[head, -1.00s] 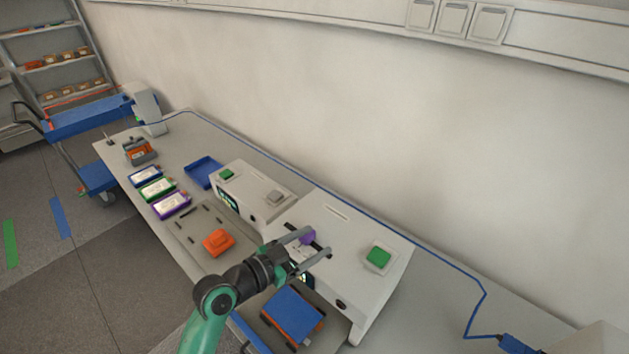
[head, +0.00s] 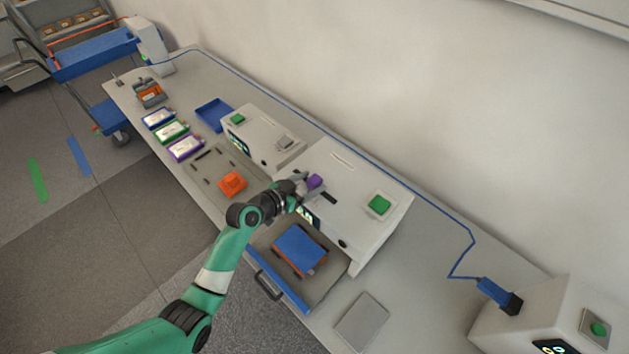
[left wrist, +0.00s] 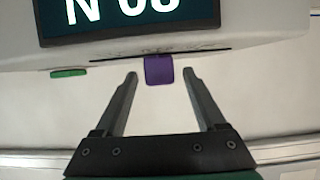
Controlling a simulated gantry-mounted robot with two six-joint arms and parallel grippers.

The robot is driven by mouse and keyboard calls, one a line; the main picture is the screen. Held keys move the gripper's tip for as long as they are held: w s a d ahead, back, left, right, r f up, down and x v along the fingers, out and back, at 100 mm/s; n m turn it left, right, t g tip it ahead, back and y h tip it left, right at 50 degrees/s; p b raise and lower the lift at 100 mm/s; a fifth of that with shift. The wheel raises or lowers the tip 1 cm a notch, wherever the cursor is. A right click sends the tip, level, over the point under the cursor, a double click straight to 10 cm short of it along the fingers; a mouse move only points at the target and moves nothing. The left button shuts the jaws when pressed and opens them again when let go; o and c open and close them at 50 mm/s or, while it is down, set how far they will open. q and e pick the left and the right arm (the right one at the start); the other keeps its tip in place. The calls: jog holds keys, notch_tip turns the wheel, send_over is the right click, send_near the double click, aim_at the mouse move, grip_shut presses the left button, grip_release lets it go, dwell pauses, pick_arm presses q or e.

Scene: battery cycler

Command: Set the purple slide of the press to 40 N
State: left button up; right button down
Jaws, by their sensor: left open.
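My left gripper (left wrist: 160,73) is open and empty. In the left wrist view the purple slide (left wrist: 159,69) shows between its fingertips, at about their level, with a gap on each side. Whether the slide is within their depth I cannot tell. The press display (left wrist: 130,18) appears upside down, with an N and two digits cut by the top edge; it looks like 80 N. My right gripper is not in view.
A green button (head: 379,204) is on the press top. A blue-topped part (head: 299,247) lies in the open drawer below. A smaller white device (head: 262,137) and an orange part (head: 232,183) stand to the left. A grey plate (head: 361,321) lies at the front right.

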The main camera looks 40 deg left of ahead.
pick_arm(q)
jog(key=shift+x, duration=1.05)
grip_shut()
dwell(0.6)
